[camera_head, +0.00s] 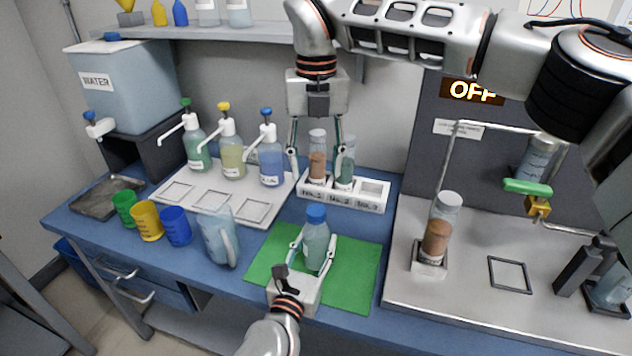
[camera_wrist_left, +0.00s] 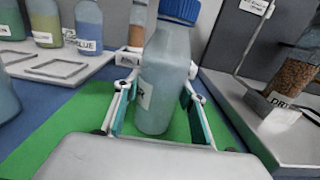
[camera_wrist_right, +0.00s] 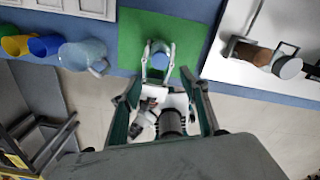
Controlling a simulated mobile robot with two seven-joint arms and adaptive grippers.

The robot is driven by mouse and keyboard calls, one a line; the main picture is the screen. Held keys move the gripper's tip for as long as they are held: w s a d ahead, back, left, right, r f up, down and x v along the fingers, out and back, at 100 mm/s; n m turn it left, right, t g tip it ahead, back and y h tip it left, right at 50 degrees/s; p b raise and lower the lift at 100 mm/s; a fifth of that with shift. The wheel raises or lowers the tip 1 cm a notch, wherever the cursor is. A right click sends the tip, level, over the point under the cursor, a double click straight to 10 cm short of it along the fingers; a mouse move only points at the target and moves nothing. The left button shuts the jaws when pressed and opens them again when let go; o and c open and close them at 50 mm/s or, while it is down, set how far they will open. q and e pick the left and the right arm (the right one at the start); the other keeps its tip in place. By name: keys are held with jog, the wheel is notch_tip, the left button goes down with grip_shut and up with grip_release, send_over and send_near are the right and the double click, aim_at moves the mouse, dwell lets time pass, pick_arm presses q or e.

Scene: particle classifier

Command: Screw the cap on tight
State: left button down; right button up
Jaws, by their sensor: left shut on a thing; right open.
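My right gripper (camera_head: 316,150) is open and points down, above the bottle in the head view, apart from the cap. Its open fingers (camera_wrist_right: 163,98) also show in the right wrist view.
Behind the mat is a white rack (camera_head: 372,195) with vials. A clear pitcher (camera_head: 215,238) stands left of the mat, beside several coloured cups. Pump bottles stand on a tray (camera_head: 225,204) further back. At right, a vial (camera_head: 437,235) stands on a metal platform (camera_head: 470,305).

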jog(key=shift+r, duration=0.65)
pick_arm(q)
jog(key=c, duration=1.2)
grip_release()
jog(key=shift+o, duration=0.2)
jog(key=shift+s, duration=0.1)
jog(key=v, duration=1.2)
